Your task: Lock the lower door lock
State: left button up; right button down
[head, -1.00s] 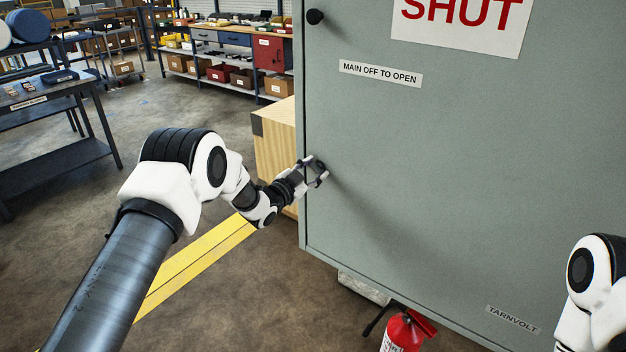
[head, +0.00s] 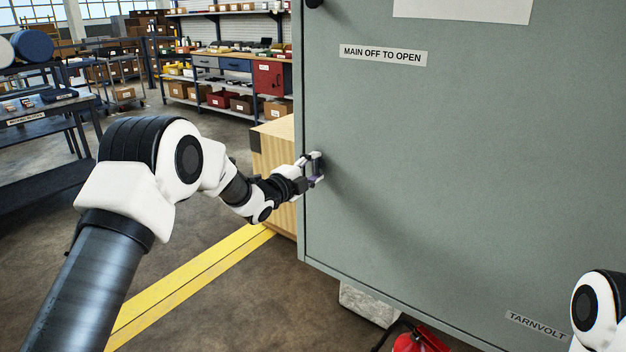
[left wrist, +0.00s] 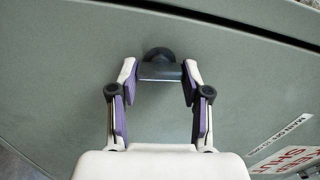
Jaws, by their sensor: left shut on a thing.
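The grey-green cabinet door (head: 450,170) fills the right of the head view and looks shut. The lower door lock, a dark round knob with a flat grey handle (left wrist: 160,70), sits near the door's left edge. My left gripper (head: 318,168) is at this lock, with its fingers one above the other. In the left wrist view my left gripper (left wrist: 159,76) has a finger at each end of the handle and is shut on it. The gripper mostly hides the lock in the head view. My right gripper is out of view; only part of that arm shows at lower right.
The upper black lock knob (head: 314,3) is cut by the top edge. A wooden crate (head: 272,150) stands close behind my left forearm. A red fire extinguisher (head: 415,342) is below the door. Yellow floor stripes (head: 190,285) and a dark table (head: 40,125) lie to the left.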

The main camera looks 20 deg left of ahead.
pick_arm(q)
jog(key=shift+f+m+b, duration=0.15)
jog(key=shift+m+b, duration=0.65)
jog(key=o, duration=1.2)
jog(key=shift+c, duration=0.2)
jog(key=v, duration=1.2)
